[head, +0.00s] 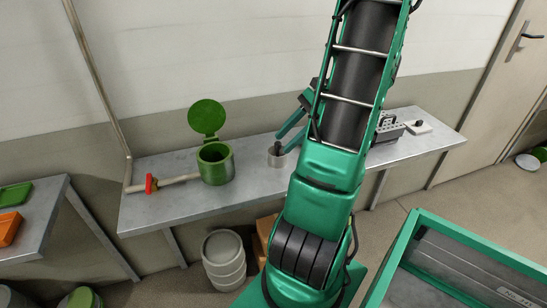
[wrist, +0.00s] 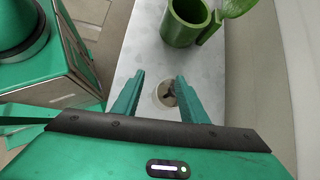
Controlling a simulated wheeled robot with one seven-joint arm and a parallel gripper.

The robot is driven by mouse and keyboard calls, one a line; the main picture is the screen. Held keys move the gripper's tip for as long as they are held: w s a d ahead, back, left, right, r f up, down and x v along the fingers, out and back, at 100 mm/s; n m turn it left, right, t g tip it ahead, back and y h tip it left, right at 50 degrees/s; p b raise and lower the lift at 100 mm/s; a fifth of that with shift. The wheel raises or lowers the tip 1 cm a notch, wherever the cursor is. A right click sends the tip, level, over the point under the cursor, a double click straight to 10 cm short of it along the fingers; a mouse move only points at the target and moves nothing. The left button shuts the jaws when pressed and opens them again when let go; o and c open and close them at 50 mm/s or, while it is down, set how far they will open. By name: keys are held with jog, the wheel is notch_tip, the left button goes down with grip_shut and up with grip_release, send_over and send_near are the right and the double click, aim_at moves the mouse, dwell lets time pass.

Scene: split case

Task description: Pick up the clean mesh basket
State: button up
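A small light grey cup-shaped container (head: 276,160) stands on the wall bench with a dark piece in it. It also shows in the wrist view (wrist: 160,101), between and below my gripper's fingers. Whether it is the mesh basket, and whether it is clean, I cannot tell. My gripper (wrist: 160,75) is open, with nothing held between its green fingers. In the head view my gripper (head: 283,144) is just above the cup, partly hidden by my arm. A grey box with holes in its side (head: 390,130) sits farther right on the bench, partly behind my arm.
A green pot (head: 216,167) with its lid raised stands left of the cup. A red valve on a pipe (head: 150,184) lies farther left. A white block with a dark knob (head: 419,127) is at the bench's right. A grey drum (head: 224,262) stands below.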

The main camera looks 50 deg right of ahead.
aim_at(280, 142)
jog(key=s+d+r+m+t, duration=0.1)
jog(key=s+d+m+t, duration=0.35)
jog(key=d+m, duration=0.2)
jog(key=shift+n+y, duration=0.3)
jog(key=shift+n, duration=0.15)
jog(key=x, duration=1)
jog(key=shift+w+d, duration=0.3)
jog(key=shift+w, duration=0.1)
jog(key=shift+c, duration=0.6)
grip_shut()
